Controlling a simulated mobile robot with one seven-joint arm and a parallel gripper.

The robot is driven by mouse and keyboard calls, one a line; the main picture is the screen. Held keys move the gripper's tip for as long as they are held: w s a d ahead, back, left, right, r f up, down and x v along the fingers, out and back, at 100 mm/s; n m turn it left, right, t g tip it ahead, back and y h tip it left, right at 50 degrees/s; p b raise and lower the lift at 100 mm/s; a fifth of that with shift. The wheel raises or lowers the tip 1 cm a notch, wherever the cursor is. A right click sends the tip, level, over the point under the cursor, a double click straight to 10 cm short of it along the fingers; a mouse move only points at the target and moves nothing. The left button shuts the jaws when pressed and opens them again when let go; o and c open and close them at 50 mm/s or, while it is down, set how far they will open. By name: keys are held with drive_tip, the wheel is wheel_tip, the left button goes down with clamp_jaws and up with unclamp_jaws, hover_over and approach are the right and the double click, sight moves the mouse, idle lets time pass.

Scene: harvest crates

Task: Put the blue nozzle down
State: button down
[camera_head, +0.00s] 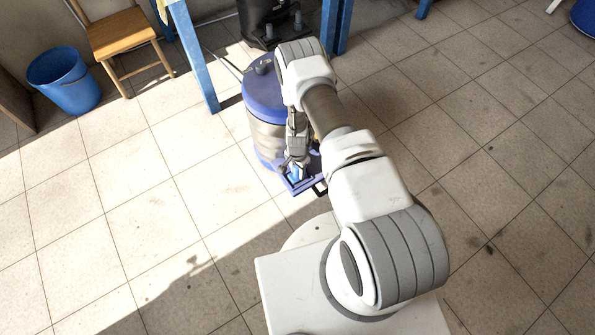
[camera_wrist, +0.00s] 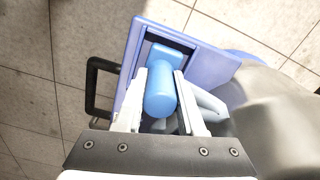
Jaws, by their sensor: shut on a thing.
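The blue nozzle (camera_wrist: 160,98) sits between the two fingers of my gripper (camera_wrist: 160,80), which is shut on it. Its rounded body faces the wrist camera, and its wider end lies over or inside a purple-blue frame (camera_wrist: 131,68). I cannot tell whether it touches the frame. In the head view, my gripper (camera_head: 297,157) points down beside a purple-lidded machine (camera_head: 262,100), with a bit of the light blue nozzle (camera_head: 296,173) below it. The purple-blue frame (camera_head: 293,189) shows low on the machine's front; my arm hides part of it.
A black handle (camera_wrist: 94,92) sticks out beside the frame. Blue table legs (camera_head: 194,60), a wooden chair (camera_head: 121,36) and a blue bucket (camera_head: 64,80) stand at the back. The tiled floor (camera_head: 130,200) is clear at left and right.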

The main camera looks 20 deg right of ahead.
drive_tip(key=c, duration=0.5)
unclamp_jaws()
drive_tip(key=shift+f, duration=0.15)
